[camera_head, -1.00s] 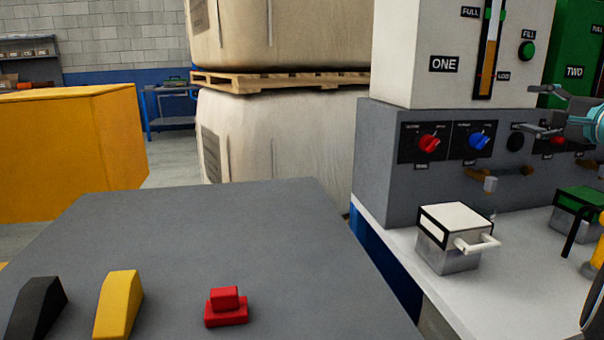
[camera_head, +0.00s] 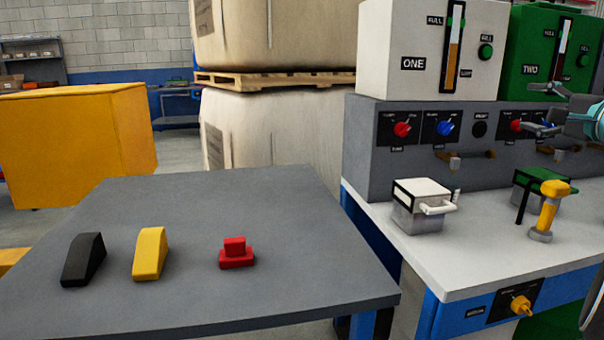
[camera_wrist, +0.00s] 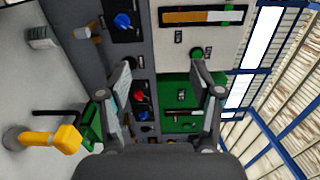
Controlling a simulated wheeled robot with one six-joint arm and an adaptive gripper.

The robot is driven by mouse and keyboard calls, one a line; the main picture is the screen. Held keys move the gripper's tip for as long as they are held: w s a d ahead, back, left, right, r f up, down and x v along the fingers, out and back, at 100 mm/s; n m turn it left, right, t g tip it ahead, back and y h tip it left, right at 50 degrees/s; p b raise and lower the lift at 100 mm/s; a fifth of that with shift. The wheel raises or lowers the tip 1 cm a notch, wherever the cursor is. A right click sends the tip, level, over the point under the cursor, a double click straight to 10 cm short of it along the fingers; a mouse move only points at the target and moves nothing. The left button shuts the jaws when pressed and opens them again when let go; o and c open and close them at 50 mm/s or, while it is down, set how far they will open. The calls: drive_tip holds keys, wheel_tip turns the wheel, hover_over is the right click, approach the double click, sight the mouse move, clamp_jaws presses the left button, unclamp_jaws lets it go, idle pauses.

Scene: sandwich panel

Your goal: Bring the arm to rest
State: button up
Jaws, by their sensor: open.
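My gripper (camera_head: 540,114) shows at the right edge of the head view, in front of the grey panel and the lower part of the green machine TWO. Its two fingers are spread apart with nothing between them. In the wrist view my gripper (camera_wrist: 162,78) is also open and empty, with the panel and the green machine (camera_wrist: 190,92) behind the fingers. Most of my arm is outside the head view.
A white-topped bench (camera_head: 480,245) holds a white-lidded box (camera_head: 418,219), a green-lidded box (camera_head: 533,178) and a yellow-handled tool (camera_head: 549,208). A grey table (camera_head: 190,210) at left carries black, yellow and red blocks. Wrapped pallets (camera_head: 275,130) stand behind.

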drive_tip(key=s+a+f+n+g+y+b, duration=0.1)
drive_tip(key=s+a+f+n+g, duration=0.2)
drive_tip(key=a+f, duration=0.75)
drive_tip(key=s+a+f+n+g+y+b, duration=0.1)
drive_tip(key=a+f+n+g, duration=0.25)
drive_tip(key=a+f, duration=0.65)
drive_tip(key=s+a+f+n+g+h+b, duration=0.1)
drive_tip(key=s+a+f+n+g+h, duration=0.1)
drive_tip(key=s+a+f+n, duration=0.3)
drive_tip(key=s+a+f+n+g+h+b, duration=0.1)
drive_tip(key=s+a+f+n, duration=0.4)
drive_tip(key=s+f, duration=0.9)
drive_tip(key=a+g+h, duration=0.1)
drive_tip(key=a+g, duration=0.1)
drive_tip(key=a, duration=0.1)
drive_tip(key=shift+s+f+g+h+b, duration=0.25)
drive_tip(key=shift+s+g+h+b, duration=0.05)
drive_tip(key=shift+s+g+b, duration=0.1)
